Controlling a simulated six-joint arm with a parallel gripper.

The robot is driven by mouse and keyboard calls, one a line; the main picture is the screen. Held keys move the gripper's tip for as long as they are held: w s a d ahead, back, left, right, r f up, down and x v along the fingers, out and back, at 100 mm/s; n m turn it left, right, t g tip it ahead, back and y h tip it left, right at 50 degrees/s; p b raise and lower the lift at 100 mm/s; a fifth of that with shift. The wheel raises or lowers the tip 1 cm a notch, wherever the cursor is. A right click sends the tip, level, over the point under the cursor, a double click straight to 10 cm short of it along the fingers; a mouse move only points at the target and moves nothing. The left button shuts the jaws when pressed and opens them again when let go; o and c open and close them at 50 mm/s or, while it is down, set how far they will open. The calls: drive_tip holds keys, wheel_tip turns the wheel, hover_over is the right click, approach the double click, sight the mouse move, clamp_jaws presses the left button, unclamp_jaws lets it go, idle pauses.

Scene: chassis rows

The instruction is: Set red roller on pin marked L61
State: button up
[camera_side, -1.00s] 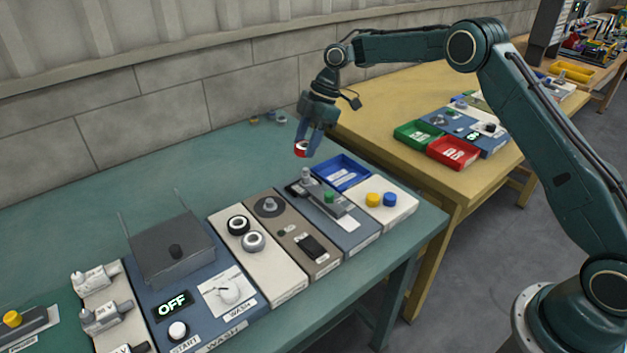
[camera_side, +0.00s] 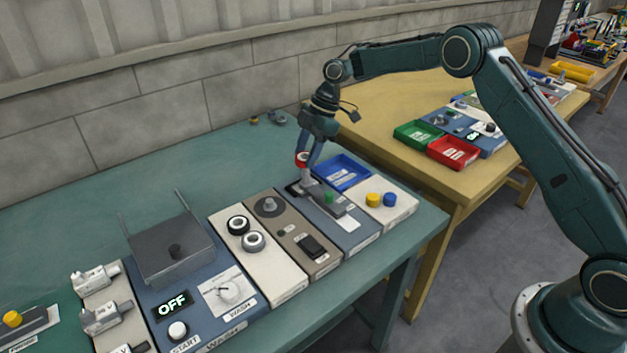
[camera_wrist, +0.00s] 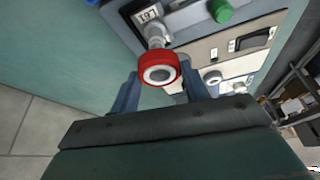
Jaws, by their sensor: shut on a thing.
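The red roller (camera_side: 302,160) is a short red ring with a pale centre, held between the fingers of my gripper (camera_side: 307,160). In the wrist view the roller (camera_wrist: 158,69) sits between my gripper's two fingertips (camera_wrist: 160,85), its hollow end facing the camera. The grey pin (camera_wrist: 155,35) shows just beyond the roller, beside the label L61 (camera_wrist: 149,15). In the side view the pin (camera_side: 306,176) stands close under the roller on the blue chassis. I cannot tell whether the roller touches the pin.
A green knob (camera_side: 328,197) is on the same chassis, near the pin. A blue tray (camera_side: 343,172) lies behind to the right, and a white block with yellow and blue knobs (camera_side: 380,200) is at the right. The table behind the chassis row is mostly bare.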

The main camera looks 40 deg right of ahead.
sight(307, 170)
drive_tip(key=shift+f, duration=2.8)
drive_tip(key=o, duration=1.1)
drive_tip(key=shift+c, duration=0.2)
drive_tip(key=shift+d+r, duration=0.1)
drive_tip(key=v, duration=1.3)
drive_tip(key=shift+r, duration=0.25)
drive_tip(key=shift+s, duration=0.1)
